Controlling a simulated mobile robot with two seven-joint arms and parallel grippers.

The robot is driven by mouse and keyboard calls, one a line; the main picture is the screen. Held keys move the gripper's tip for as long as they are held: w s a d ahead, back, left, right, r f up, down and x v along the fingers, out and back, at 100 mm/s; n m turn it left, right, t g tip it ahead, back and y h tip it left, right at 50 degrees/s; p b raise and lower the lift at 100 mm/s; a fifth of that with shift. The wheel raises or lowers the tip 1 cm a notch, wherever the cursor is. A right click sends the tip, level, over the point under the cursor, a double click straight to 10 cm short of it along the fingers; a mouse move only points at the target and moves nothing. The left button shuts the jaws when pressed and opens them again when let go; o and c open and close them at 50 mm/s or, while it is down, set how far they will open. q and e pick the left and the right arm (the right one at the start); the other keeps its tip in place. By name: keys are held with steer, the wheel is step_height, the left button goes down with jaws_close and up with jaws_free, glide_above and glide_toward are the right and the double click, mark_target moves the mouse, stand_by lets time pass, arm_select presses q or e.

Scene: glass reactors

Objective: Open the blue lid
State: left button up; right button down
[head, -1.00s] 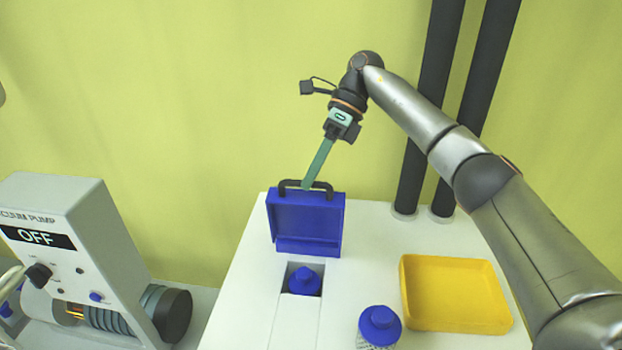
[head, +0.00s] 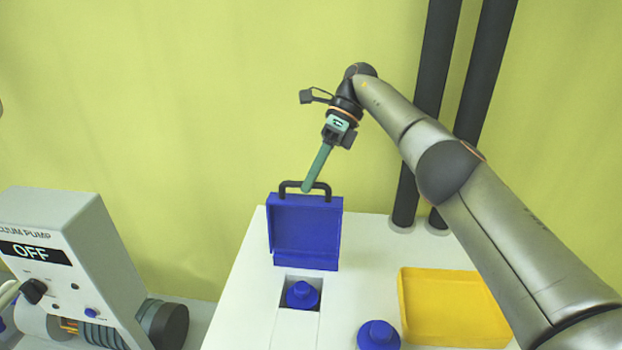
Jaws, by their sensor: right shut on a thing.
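The blue lid (head: 305,228) stands raised on the white table, its hollow inner side facing me. Its black handle (head: 291,185) is at the top edge. My right gripper (head: 307,187) reaches down from the upper right, its green fingers shut at the handle. In front of the lid is a square opening (head: 289,305) in the table with a blue-capped bottle (head: 302,295) in it. My left gripper is not in view.
A yellow tray (head: 402,308) lies at the right, under my right arm. Another blue-capped bottle (head: 379,335) stands at the front. A vacuum pump reading OFF (head: 70,225) is at the left. Two dark vertical pipes (head: 432,100) rise behind the table.

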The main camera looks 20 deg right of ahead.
steer(key=shift+d+f, duration=0.2)
steer(key=shift+f, duration=0.35)
steer(key=c, duration=1)
jaws_free()
steer(key=shift+w, duration=0.15)
steer(key=shift+o, duration=0.8)
